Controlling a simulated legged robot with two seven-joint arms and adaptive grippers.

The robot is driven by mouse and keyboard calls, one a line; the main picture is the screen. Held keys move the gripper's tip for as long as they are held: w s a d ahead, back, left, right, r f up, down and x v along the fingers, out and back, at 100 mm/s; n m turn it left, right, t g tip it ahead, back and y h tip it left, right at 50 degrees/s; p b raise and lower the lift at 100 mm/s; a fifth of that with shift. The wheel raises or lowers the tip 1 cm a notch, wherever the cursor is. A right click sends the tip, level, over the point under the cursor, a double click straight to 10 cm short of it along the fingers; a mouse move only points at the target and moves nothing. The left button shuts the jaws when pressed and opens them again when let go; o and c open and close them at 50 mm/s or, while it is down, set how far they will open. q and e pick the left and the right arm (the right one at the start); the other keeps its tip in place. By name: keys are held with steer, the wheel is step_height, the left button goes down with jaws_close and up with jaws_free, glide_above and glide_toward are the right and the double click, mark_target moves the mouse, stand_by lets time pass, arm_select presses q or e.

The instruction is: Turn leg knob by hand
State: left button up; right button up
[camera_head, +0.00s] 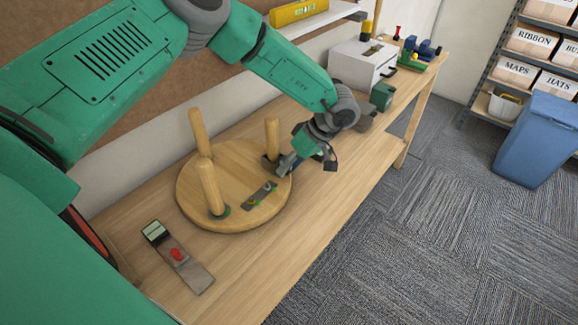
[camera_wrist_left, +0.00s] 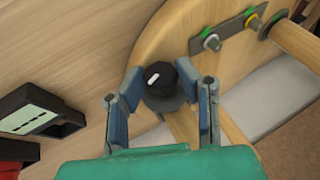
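A round wooden stool top (camera_head: 236,160) lies on the bench with its wooden legs (camera_head: 209,185) pointing up. A metal strip with small green and yellow parts (camera_head: 260,195) sits on it. My left gripper (camera_head: 284,164) is at the stool's right edge, beside the base of the right-hand leg (camera_head: 272,137). In the left wrist view, a black knob with a white mark (camera_wrist_left: 160,82) lies between the two fingers of that gripper (camera_wrist_left: 163,90). The fingers straddle it and look slightly apart from it; contact is unclear. My right gripper is not in view.
A grey plate with a red knob and small screen (camera_head: 178,257) lies on the bench (camera_head: 240,275) front left. A white box (camera_head: 362,65) and a green block (camera_head: 382,97) stand farther back. A blue bin (camera_head: 540,140) stands on the carpet, right.

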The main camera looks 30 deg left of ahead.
arm_select(q)
steer(key=shift+o, duration=1)
steer(key=shift+w, duration=0.15)
steer(key=shift+r, duration=0.15)
steer(key=v, duration=1.1)
steer(key=shift+d+r, duration=0.2)
steer(key=shift+r, duration=0.05)
steer(key=shift+w, duration=0.15)
